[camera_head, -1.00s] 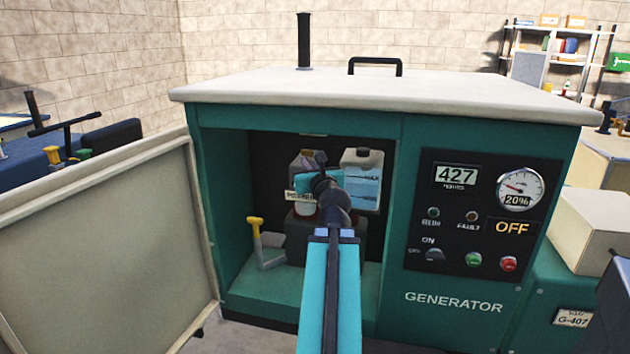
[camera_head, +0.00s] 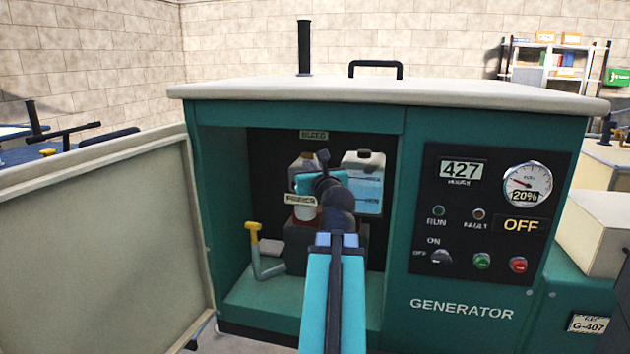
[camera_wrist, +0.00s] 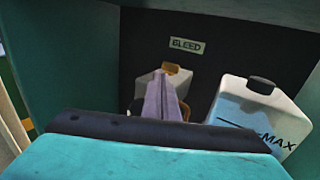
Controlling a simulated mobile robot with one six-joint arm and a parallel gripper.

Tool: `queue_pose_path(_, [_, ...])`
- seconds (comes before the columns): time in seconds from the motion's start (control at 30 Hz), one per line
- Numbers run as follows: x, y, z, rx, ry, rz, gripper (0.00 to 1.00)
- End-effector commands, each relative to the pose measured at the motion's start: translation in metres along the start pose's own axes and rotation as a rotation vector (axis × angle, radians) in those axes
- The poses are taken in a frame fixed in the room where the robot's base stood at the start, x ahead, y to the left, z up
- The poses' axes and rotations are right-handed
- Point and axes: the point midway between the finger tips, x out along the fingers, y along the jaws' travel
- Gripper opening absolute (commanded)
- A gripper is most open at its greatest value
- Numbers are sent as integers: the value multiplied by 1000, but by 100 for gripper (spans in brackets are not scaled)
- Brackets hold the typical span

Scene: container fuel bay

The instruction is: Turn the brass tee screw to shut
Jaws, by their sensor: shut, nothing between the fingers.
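The brass tee screw is probably the small brass-coloured piece (camera_wrist: 171,68) just beyond my fingertips in the wrist view, under the BLEED label (camera_wrist: 187,45). Its bar and angle are mostly hidden, and I cannot tell whether my fingers touch it. In the head view my arm and gripper cover that spot. My gripper (camera_wrist: 160,98) is shut and empty, pointing into the open generator bay. It also shows in the head view (camera_head: 322,160), in front of the pale parts inside the bay.
A translucent tank (camera_wrist: 258,115) marked MAX stands close right of my gripper. A yellow-handled lever (camera_head: 254,228) stands at the bay's lower left. The open door (camera_head: 100,240) fills the left. The generator's lid (camera_head: 400,92) overhangs above; its control panel (camera_head: 485,215) is at right.

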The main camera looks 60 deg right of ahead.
Motion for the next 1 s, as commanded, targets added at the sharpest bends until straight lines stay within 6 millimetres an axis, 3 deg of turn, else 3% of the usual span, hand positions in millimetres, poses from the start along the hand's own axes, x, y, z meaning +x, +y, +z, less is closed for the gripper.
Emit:
queue_pose_path(0.2, [-27,-2,-4,-1,-2,-4,0])
queue_pose_path(1.0, [-51,-3,0,1,-1,-6,0])
